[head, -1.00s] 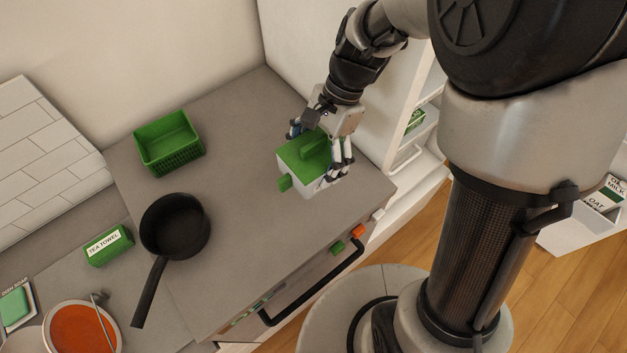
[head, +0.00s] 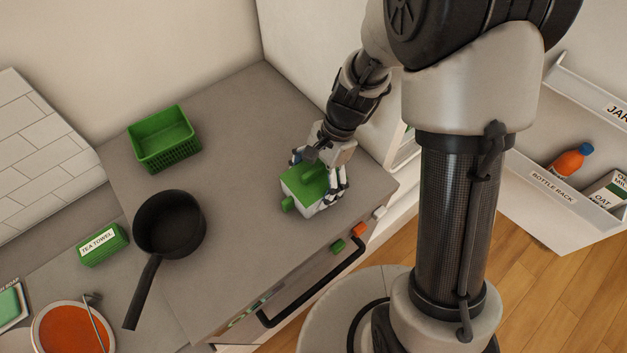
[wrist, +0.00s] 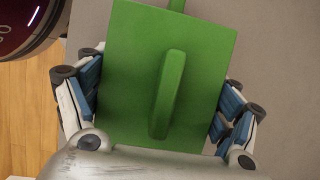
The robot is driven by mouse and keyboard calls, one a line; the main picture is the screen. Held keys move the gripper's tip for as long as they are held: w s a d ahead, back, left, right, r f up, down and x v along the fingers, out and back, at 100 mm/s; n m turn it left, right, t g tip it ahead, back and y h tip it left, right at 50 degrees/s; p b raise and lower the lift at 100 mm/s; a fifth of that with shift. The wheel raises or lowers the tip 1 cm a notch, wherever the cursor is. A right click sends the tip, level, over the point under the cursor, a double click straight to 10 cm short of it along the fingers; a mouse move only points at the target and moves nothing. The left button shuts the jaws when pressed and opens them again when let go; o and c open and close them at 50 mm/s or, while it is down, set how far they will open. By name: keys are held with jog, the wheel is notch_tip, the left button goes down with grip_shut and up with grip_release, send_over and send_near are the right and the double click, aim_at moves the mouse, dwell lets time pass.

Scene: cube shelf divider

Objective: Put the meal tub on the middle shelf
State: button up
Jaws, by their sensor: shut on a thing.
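The meal tub (head: 297,191) is a white box with a green lid, a raised green bar handle and a green tab. It is over the front right part of the grey counter in the head view; I cannot tell whether it touches the counter. My gripper (head: 318,180) is shut on it from above, with its fingers on two opposite sides. In the wrist view the green lid (wrist: 125,75) fills the middle between the blue-padded fingers of my gripper (wrist: 160,98). A white shelf unit (head: 404,143) shows only partly beside the counter, largely hidden by my arm and column.
A green basket (head: 163,140), a black pan (head: 170,223) and a tea towel box (head: 102,245) lie to the left. An oven handle (head: 315,285) sticks out at the front. A bottle rack (head: 548,205) with an orange bottle (head: 572,160) stands at right.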

jog(key=shift+f, duration=0.15)
jog(key=o, duration=1.2)
jog(key=p+v, duration=0.2)
jog(key=v, duration=1)
jog(key=shift+d+r, duration=0.15)
jog(key=shift+r, duration=0.3)
jog(key=s+d+r+n+t+h, duration=0.1)
jog(key=s+d+r+n+t, duration=0.2)
jog(key=s+r+n, duration=0.2)
jog(key=s+d+r+n+t+h, duration=0.2)
jog(key=s+d+r+n+t, duration=0.2)
jog(key=s, duration=0.7)
notch_tip(320, 180, up, 4)
jog(key=shift+r+n+h, duration=0.1)
jog(key=shift+n+h, duration=0.2)
jog(key=shift+n, duration=0.8)
